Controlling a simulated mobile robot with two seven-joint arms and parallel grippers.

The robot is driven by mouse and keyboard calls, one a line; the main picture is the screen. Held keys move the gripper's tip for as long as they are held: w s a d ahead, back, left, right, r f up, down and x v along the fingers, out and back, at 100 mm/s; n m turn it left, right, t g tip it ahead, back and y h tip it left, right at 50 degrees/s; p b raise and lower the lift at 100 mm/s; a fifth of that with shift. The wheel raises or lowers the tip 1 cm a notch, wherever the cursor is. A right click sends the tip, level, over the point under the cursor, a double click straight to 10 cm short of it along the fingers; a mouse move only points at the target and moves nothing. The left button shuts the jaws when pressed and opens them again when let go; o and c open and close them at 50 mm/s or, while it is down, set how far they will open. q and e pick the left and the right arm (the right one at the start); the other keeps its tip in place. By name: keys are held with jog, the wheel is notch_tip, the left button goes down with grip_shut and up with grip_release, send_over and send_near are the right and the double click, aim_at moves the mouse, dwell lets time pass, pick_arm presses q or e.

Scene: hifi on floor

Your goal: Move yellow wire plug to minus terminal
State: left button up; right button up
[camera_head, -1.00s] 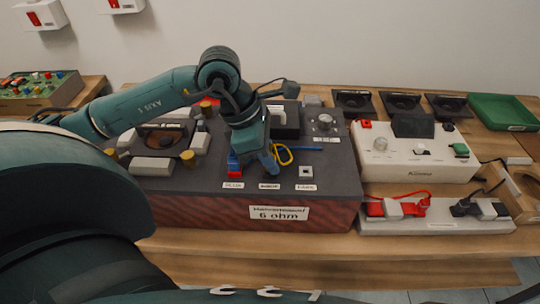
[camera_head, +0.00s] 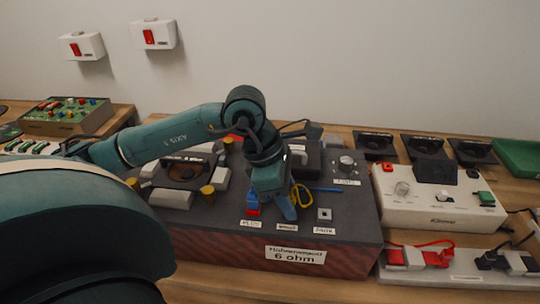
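The yellow wire (camera_head: 301,195) shows as a small loop on the dark top of the 6 ohm box (camera_head: 365,215), right beside my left gripper. Its plug end is hidden behind the gripper. My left gripper (camera_head: 272,207) points down over the front of the box. One teal finger reaches down just behind the middle label (camera_head: 287,227), which seems to mark the minus terminal; the terminal itself is hidden. A red and blue plug (camera_head: 253,207) stands behind the left label (camera_head: 250,223), close to the gripper. Whether the fingers hold anything is hidden. My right gripper is out of view.
A blue wire (camera_head: 325,189) lies right of the yellow loop. A square socket (camera_head: 324,214) sits by the right label. A white device (camera_head: 440,205) and a power strip with red and black plugs (camera_head: 455,272) stand to the right. A speaker (camera_head: 185,172) is left.

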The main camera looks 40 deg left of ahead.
pick_arm(q)
jog(key=w+d+p+v, duration=0.1)
jog(key=p+v, duration=0.3)
jog(key=v, duration=1.3)
jog(key=shift+d+r, duration=0.15)
jog(key=shift+r, duration=0.35)
jog(key=shift+s, duration=0.2)
